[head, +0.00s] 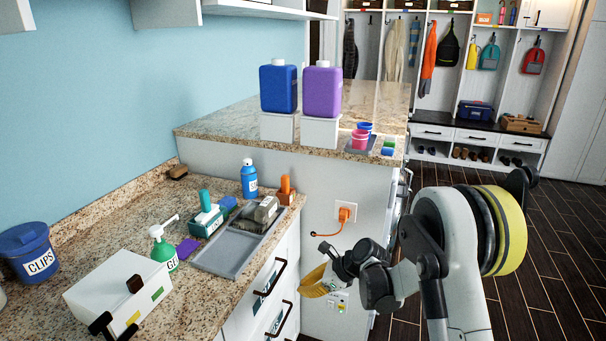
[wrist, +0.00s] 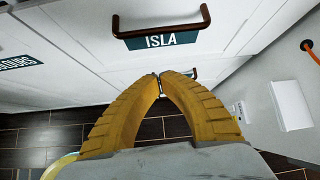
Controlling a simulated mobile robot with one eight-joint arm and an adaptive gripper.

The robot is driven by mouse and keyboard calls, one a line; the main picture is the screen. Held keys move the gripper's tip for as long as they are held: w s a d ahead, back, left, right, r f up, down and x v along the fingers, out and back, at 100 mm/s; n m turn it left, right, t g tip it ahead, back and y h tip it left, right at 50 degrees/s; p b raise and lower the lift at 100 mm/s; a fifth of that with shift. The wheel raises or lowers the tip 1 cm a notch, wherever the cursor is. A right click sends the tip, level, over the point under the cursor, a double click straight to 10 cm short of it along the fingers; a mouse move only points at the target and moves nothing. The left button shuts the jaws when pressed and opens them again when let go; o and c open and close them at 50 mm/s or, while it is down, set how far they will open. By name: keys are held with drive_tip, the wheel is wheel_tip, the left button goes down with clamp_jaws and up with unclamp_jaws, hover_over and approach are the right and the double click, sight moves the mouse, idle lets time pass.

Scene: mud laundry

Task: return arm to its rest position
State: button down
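My gripper (head: 314,282) has yellow fingers and hangs in front of the drawer fronts, below the counter edge, in the head view. In the wrist view my gripper (wrist: 160,78) has its two ribbed fingers meeting at the tips, with floor showing in the gap behind them. I see nothing held between them. My arm (head: 450,250) is bent and fills the lower right of the head view.
The granite counter (head: 215,275) on the left holds a white box (head: 120,290), bottles and a grey tray (head: 225,255). A drawer handle (wrist: 162,27) labelled ISLA is just ahead. An orange plug (head: 344,213) sits in the side panel. Dark floor (head: 540,240) is open at right.

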drive_tip(key=s+d+r+n+t+h, duration=0.1)
drive_tip(key=s+d+r+n, duration=0.25)
drive_tip(key=r, duration=0.25)
drive_tip(key=s+d+r+n+h, duration=0.2)
drive_tip(key=s+d+r+n, duration=0.15)
drive_tip(key=r, duration=0.35)
drive_tip(key=s+d+r+n+t+h, duration=0.1)
drive_tip(key=s+d+r+n, duration=0.1)
drive_tip(key=s+r, duration=0.3)
drive_tip(key=s+d+r+n+t+h, duration=0.1)
drive_tip(key=s+d+r+n+h, duration=0.1)
drive_tip(key=s+d+n, duration=0.3)
drive_tip(key=s+d+r+n+h, duration=0.2)
drive_tip(key=s+d+n, duration=0.3)
drive_tip(key=s, duration=0.8)
drive_tip(key=shift+s+r+n+t, duration=0.2)
drive_tip(key=shift+n+t, duration=0.2)
drive_tip(key=shift+n, duration=0.7)
